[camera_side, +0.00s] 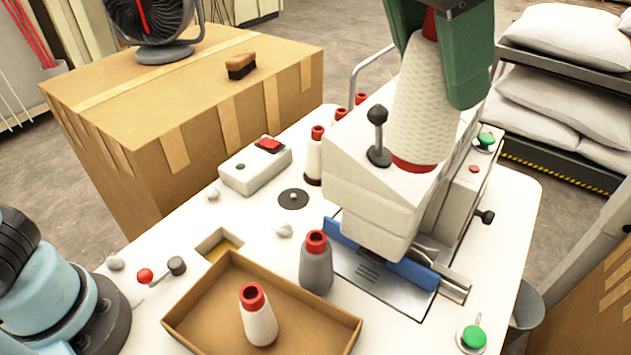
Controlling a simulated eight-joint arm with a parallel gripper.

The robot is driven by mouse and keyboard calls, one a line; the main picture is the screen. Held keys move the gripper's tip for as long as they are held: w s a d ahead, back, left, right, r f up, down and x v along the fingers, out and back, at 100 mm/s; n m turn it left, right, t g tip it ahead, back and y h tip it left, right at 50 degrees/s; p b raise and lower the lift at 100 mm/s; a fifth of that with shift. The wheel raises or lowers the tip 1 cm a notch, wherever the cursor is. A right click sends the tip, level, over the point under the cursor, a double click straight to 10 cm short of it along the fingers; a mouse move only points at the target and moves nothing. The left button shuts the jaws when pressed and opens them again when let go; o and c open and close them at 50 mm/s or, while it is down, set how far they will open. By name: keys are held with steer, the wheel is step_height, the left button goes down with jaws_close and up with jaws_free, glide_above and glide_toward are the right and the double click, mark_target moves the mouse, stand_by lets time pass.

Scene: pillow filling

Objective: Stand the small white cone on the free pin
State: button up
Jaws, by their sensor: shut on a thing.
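My green gripper (432,72) is at the top right, shut around a white cone (422,115) with a red top and red base rim. The cone is nearly upright and hangs in front of the sewing machine head; its height above it is hard to tell. It looks large in the picture, perhaps from being near the camera. A dark round disc with a short bare pin (293,197) is on the white table, left of the machine and well below the held cone. Another white cone (258,318) with a red top stands in the cardboard tray (200,305).
A grey cone (316,265) stands between tray and machine. A white cone (315,155) with a dark base stands behind the pin, with more red tops (341,114) beyond. A control box (254,170) is left of it. The machine's upright lever (378,135) sticks up near the held cone.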

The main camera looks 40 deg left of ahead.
steer(key=shift+r, duration=0.95)
steer(key=w+a+n+y, duration=0.2)
steer(key=w+a+n, duration=0.4)
steer(key=a, duration=0.7)
steer(key=w+a+n+y, duration=0.3)
steer(key=w+a+n, duration=0.3)
steer(key=a, duration=0.6)
step_height(320, 180, down, 29)
steer(key=shift+w, duration=0.15)
steer(key=shift+f, duration=0.75)
steer(key=shift+f, duration=0.35)
steer(key=shift+f, duration=0.3)
stand_by(0.4)
